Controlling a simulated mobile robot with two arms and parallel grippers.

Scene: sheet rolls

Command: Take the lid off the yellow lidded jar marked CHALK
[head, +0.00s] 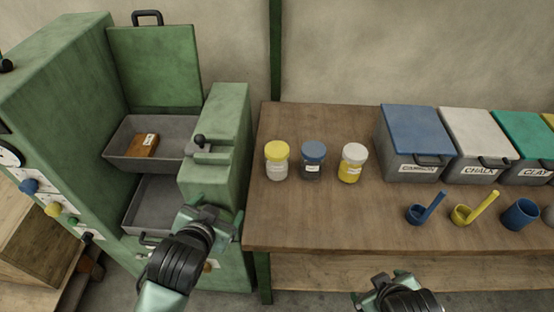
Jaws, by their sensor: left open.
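A jar with a yellow lid (277,149) and a pale body (277,172) stands upright at the left end of the wooden table. Its lid is on, and its label is too small to read. A blue-lidded jar (313,160) with a dark body and a white-lidded jar (352,163) with yellow contents stand to its right. My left gripper (208,216) is open in front of the green machine, left of and nearer than the yellow-lidded jar, apart from it. My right gripper (385,283) is at the bottom, in front of the table; its jaws do not show clearly.
Lidded bins stand at the right: blue (415,165), white marked CHALK (478,160) and green marked CLAY. A blue scoop (420,214), a yellow scoop (464,215) and a blue cup (519,214) lie before them. The green machine (65,100) holds a brown block (142,147) in a grey tray.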

